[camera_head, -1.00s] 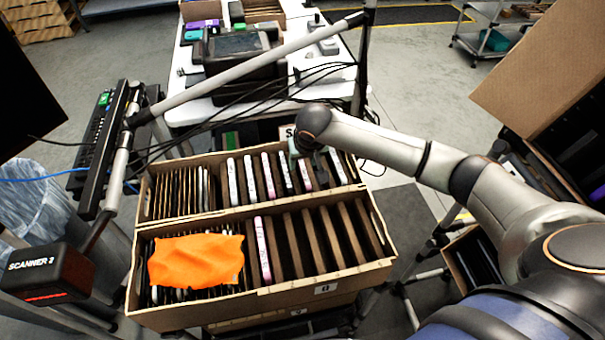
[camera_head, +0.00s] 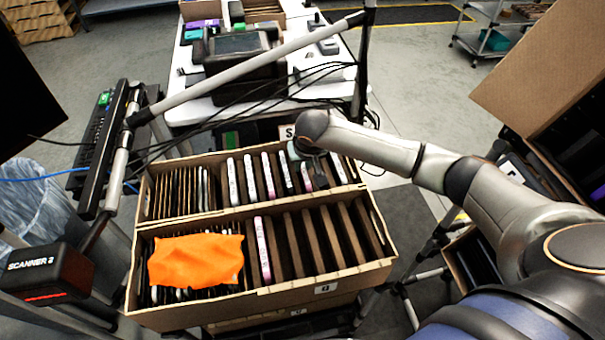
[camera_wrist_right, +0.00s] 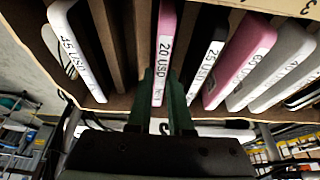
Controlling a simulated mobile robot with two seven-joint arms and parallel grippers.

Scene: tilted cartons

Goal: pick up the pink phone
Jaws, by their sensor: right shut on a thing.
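A pink phone labelled "20 USD" (camera_wrist_right: 164,45) stands upright in a slot of the carton's back compartment. My right gripper (camera_wrist_right: 161,100) has its two green fingers on either side of this phone and is shut on it. In the head view, my right gripper (camera_head: 315,174) reaches down into the back row, and its wrist partly hides the held phone. Another pink phone (camera_wrist_right: 240,60) stands to the right in the wrist view, past a black phone (camera_wrist_right: 207,60). A further pink phone (camera_head: 263,250) stands in the front compartment. My left gripper is not in view.
The tilted carton (camera_head: 320,276) has close dividers, with several phones beside the held one. A white phone (camera_wrist_right: 75,45) stands to the left in the wrist view. An orange cloth (camera_head: 196,260) lies over the front left slots. A metal pole and cables cross behind the carton.

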